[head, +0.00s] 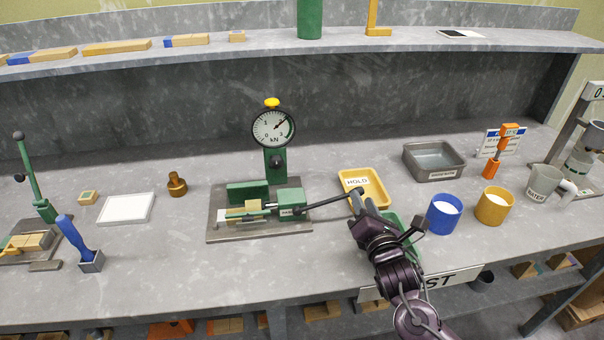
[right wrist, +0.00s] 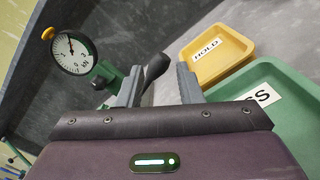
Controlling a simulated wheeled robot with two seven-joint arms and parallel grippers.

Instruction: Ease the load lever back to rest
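The load lever (head: 328,202) is a dark rod with a black knob, reaching right and slightly up from the green press (head: 290,200) on its grey base plate. In the right wrist view the black knob (right wrist: 156,67) lies between my right gripper's two fingers, nearer the left one, with a visible gap to the right one. My right gripper (head: 363,203) is open around the lever's end. A round kN gauge (head: 273,128) with a yellow top stands on the press; its needle points to the upper right. My left gripper is not in view.
A yellow HOLD tray (head: 376,192) is just behind my right gripper, and a green tray (head: 399,228) is partly hidden beside it. Blue (head: 444,216) and yellow (head: 494,207) cups stand to the right. A white plate (head: 127,209) and brass weight (head: 177,185) stand left of the press.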

